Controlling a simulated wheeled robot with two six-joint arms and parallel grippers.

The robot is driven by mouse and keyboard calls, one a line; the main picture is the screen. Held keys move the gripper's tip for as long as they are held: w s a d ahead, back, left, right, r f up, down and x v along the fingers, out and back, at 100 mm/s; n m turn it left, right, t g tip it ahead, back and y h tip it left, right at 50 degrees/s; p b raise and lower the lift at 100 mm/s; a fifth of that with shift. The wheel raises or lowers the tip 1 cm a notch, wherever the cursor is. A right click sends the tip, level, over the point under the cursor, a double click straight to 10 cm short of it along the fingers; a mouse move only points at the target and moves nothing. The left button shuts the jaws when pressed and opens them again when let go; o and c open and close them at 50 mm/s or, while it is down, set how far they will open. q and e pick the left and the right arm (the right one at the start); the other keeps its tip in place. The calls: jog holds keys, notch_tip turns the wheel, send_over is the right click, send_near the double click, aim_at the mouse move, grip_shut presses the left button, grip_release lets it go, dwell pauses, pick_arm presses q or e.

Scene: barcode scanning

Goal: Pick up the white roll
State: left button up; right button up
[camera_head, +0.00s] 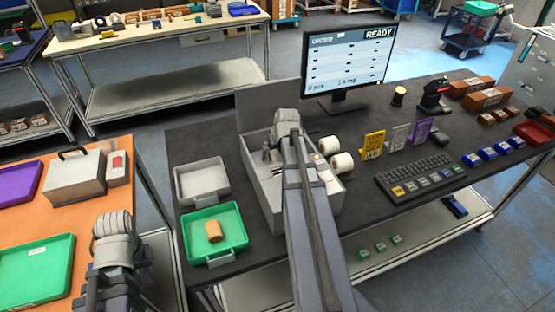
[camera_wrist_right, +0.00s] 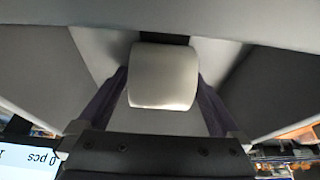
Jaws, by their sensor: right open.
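Two white rolls, one at the back (camera_head: 328,145) and one in front (camera_head: 342,162), show at the right side of the open grey box (camera_head: 257,190).
A green tray (camera_head: 238,243) with an orange-brown cylinder (camera_head: 214,231) and a grey tray (camera_head: 219,174) stand left of the box. A monitor (camera_head: 345,60), keyboard (camera_head: 425,178) and coloured cards (camera_head: 374,144) stand to the right. The box walls rise close around my right gripper.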

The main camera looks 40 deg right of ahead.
jog(key=c, duration=1.5)
